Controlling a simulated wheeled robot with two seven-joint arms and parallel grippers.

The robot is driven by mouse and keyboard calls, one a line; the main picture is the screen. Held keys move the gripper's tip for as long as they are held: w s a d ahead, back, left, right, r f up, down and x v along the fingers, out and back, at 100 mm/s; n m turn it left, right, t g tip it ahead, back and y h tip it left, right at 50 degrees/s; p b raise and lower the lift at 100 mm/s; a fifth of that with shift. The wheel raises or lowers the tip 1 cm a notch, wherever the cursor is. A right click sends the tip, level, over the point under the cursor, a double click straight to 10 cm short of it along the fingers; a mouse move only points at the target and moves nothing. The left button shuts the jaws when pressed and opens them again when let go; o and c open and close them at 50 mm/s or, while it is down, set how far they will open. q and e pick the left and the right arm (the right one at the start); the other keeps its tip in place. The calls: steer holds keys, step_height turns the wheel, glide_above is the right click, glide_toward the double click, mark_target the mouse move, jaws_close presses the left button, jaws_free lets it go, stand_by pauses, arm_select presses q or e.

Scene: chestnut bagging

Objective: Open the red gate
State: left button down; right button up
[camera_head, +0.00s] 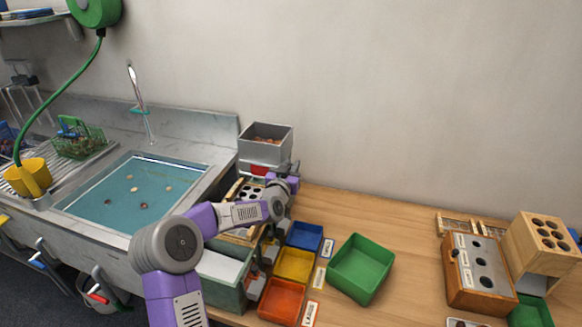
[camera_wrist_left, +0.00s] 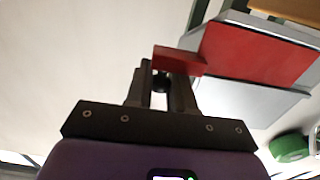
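The red gate (camera_head: 260,169) sits low on the front of the grey hopper (camera_head: 266,146), which holds chestnuts, in the head view. In the left wrist view its red panel (camera_wrist_left: 262,52) is at the upper right, with a red tab (camera_wrist_left: 180,60) sticking out to the left. My left gripper (camera_head: 290,177) is beside the gate. In the wrist view its two dark fingers (camera_wrist_left: 163,85) stand a small gap apart at the tab, which covers part of the fingertips. I cannot tell whether they grip it. My right gripper is not in view.
The water-filled sink (camera_head: 133,192) is at the left. Wooden hole blocks (camera_head: 478,272) stand far right.

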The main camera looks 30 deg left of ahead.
arm_select(q)
steer(key=shift+d, duration=0.1)
steer(key=d, duration=0.2)
steer(key=w+d, duration=0.1)
steer(key=d, duration=0.1)
steer(key=shift+w+d, duration=0.1)
steer(key=shift+d, duration=0.25)
steer(key=c, duration=1.3)
jaws_free()
